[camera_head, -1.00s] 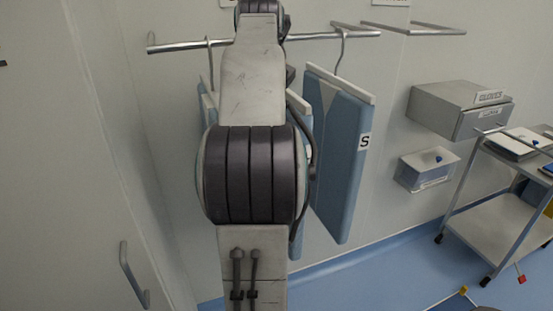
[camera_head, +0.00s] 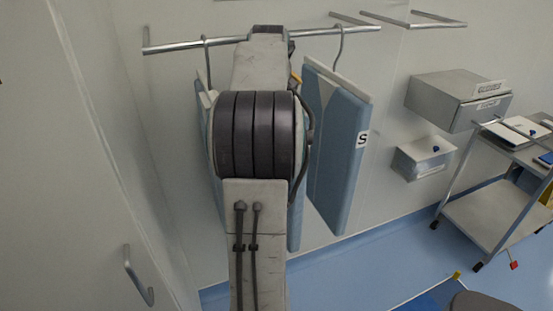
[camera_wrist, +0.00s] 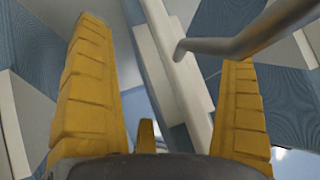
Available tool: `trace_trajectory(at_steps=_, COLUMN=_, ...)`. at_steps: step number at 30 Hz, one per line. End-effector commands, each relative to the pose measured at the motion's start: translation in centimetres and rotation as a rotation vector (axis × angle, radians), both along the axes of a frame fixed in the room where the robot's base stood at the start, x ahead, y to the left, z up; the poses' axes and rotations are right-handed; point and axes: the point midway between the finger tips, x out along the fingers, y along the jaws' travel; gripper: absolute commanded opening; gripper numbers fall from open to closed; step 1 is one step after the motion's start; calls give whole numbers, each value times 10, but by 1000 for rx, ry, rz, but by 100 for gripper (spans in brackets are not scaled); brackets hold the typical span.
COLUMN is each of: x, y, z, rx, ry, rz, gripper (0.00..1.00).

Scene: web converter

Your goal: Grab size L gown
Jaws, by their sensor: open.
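Blue gowns hang on white-topped hangers from a wall rail. The one marked S (camera_head: 337,155) hangs at the right in the head view. Another blue gown (camera_head: 296,215) is mostly hidden behind my arm, and one more (camera_head: 203,100) shows at the left edge of the arm. No L label is visible. In the wrist view my gripper (camera_wrist: 165,45) is open, with yellow fingers on either side of a white hanger bar (camera_wrist: 172,65) and its grey metal hook (camera_wrist: 245,38). Blue gown cloth (camera_wrist: 40,50) shows around them. Contact cannot be told.
The metal rail (camera_head: 190,46) crosses the wall above the gowns. A glove box (camera_head: 445,97) and a smaller dispenser (camera_head: 422,160) are on the wall to the right. A steel trolley (camera_head: 490,215) stands at far right. A door handle (camera_head: 137,278) is at lower left.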

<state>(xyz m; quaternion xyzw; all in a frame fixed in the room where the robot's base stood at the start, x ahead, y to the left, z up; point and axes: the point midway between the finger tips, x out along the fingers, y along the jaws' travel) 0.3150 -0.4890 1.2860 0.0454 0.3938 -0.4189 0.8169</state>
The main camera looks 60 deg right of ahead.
Motion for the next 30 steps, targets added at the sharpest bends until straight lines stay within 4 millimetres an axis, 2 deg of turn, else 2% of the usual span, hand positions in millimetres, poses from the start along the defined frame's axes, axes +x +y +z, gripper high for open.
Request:
trace_trajectory(at_steps=14, x=3, y=-5, z=-7, rx=0, ry=0, rz=0, gripper=99)
trace_trajectory(at_steps=30, x=3, y=-5, z=-6, rx=0, ry=1, rz=1, gripper=50)
